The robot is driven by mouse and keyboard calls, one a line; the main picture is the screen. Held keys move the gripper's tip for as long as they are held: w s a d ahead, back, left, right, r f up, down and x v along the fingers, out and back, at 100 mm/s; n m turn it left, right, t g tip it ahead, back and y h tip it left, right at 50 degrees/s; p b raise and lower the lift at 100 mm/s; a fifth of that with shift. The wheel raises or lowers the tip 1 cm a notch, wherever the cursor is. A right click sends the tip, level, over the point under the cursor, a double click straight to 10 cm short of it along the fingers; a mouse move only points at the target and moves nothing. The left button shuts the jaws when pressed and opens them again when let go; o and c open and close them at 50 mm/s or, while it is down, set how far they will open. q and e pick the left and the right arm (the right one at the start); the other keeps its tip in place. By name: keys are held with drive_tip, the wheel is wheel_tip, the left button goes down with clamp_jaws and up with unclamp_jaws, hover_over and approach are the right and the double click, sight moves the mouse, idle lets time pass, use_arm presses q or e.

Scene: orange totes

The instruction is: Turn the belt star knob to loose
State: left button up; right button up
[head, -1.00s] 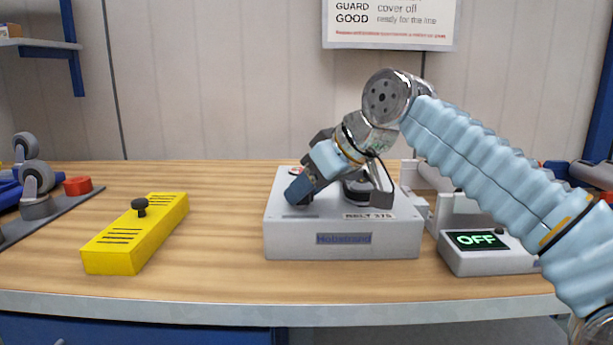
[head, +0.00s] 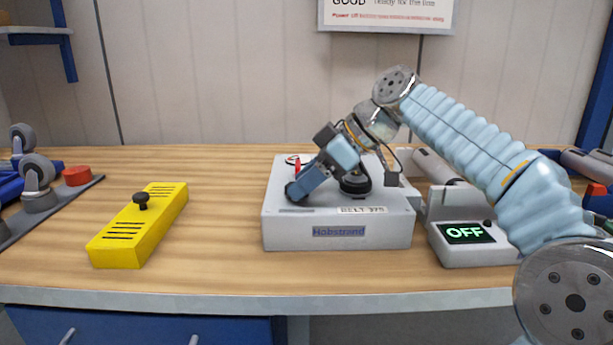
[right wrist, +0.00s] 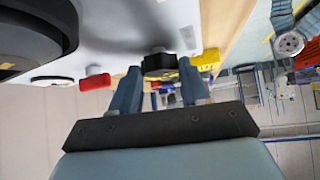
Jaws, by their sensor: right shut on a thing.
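The grey belt machine (head: 338,236), labelled "Hobstrand" and "BELT 375", stands on the table. My right gripper (head: 294,190) comes down at a slant to the left part of its top. In the right wrist view the star knob (right wrist: 159,63) is a dark knob between the two fingertips (right wrist: 157,76), and the gripper is shut on it. In the head view the fingers mostly hide the knob. A black pulley (head: 355,185) sits on the top right of the gripper. My left gripper is not in view.
A yellow slotted cover (head: 138,228) with a black knob lies left on the table. A grey box (head: 465,250) reading "OFF" stands close at right. A caster rack (head: 40,205) is at far left. The table between cover and machine is clear.

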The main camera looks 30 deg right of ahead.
drive_tip(key=o, duration=1.1)
drive_tip(key=shift+c, duration=0.2)
drive_tip(key=v, duration=1.3)
drive_tip(key=shift+s+d+r, duration=0.2)
drive_tip(key=shift+s+d, duration=0.05)
